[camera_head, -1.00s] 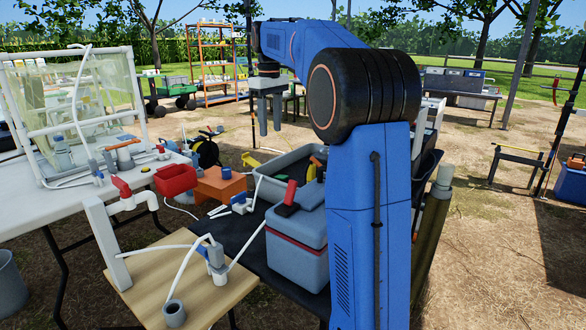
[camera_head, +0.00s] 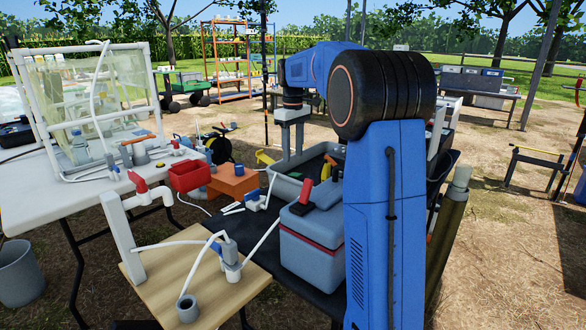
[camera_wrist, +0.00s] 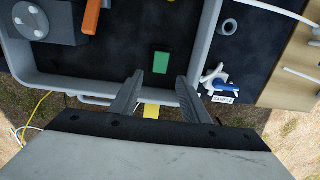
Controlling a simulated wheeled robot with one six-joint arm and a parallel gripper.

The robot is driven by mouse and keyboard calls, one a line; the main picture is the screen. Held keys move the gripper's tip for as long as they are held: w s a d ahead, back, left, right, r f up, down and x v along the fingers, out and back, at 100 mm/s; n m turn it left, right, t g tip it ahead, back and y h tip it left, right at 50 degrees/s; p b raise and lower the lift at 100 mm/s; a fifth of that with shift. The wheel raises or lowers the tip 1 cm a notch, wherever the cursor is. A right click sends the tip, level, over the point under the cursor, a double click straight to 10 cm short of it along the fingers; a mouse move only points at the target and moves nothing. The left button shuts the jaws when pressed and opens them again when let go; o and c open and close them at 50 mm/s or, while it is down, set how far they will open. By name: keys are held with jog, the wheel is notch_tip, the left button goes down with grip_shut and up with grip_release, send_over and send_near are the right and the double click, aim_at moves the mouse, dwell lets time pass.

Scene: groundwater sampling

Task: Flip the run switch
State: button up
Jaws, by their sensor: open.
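I cannot make out a run switch for certain in either view. My gripper (camera_head: 292,154) points down, open and empty, over the far part of a grey tub (camera_head: 283,190) in the head view. In the wrist view the open fingers (camera_wrist: 160,84) reach over one wall of the tub (camera_wrist: 220,58). A green block (camera_wrist: 161,62) lies on the dark tub floor just beyond the fingertips. A yellow piece (camera_wrist: 151,111) shows between the fingers, partly hidden by my gripper body. A grey box with round fittings (camera_wrist: 45,22) and an orange handle (camera_wrist: 91,17) are at upper left.
A blue-handled valve (camera_wrist: 222,86) with a SAMPLE label lies outside the tub. A grey cooler (camera_head: 312,237) stands nearer. An orange box (camera_head: 232,182) and a red bin (camera_head: 189,176) are left of the tub. A wooden board (camera_head: 215,290) with tubing is in front.

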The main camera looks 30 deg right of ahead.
aim_at(293, 173)
notch_tip(293, 173, down, 6)
jog(key=shift+f, duration=0.25)
jog(key=shift+c, duration=0.3)
